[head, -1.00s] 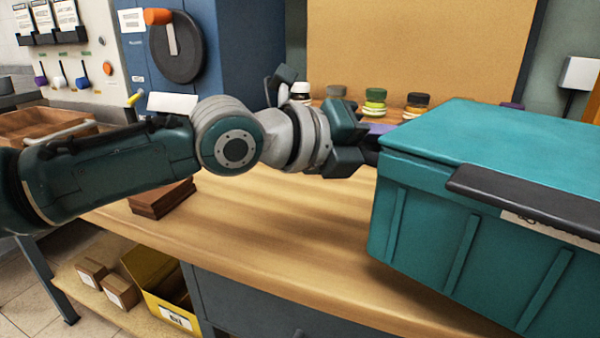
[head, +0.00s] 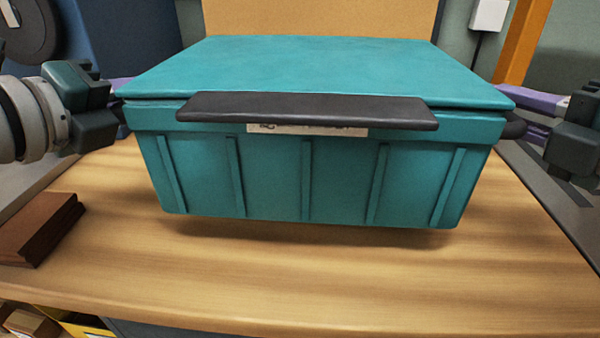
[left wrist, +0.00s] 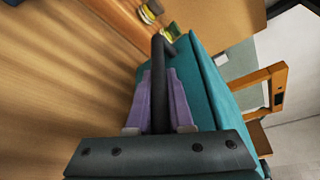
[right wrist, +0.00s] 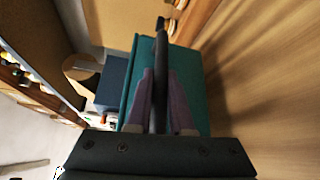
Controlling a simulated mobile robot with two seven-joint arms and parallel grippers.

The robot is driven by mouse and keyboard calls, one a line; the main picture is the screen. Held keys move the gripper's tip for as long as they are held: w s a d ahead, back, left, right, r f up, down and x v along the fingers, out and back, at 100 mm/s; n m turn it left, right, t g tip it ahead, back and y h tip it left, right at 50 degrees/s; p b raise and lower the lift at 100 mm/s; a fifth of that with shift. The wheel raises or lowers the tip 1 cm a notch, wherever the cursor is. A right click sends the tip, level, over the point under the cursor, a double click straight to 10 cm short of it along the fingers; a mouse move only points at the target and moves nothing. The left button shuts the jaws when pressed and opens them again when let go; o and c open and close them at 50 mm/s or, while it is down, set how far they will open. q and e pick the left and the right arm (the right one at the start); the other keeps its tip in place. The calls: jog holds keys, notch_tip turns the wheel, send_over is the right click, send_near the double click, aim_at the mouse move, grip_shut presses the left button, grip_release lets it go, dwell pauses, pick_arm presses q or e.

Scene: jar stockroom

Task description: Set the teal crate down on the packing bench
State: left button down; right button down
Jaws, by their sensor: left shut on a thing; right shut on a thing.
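The teal crate (head: 310,175), with a closed lid and a dark front lip, is level over the packing bench (head: 300,285). A shadow lies under its front edge; it looks slightly above the wood, though contact further back is hidden. My left gripper (head: 120,88) is at its left side, and in the left wrist view its purple fingers are shut on a black side handle (left wrist: 158,85). My right gripper (head: 535,108) is at its right side, and in the right wrist view its purple fingers are shut on the other black handle (right wrist: 160,85).
A stack of brown slabs (head: 38,228) lies on the bench at the left. Bare wood shows in front of the crate. A tan board (head: 310,18) stands behind. In the left wrist view, jars (left wrist: 150,12) stand beyond the crate.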

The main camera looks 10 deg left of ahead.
jog(key=shift+w, duration=0.1)
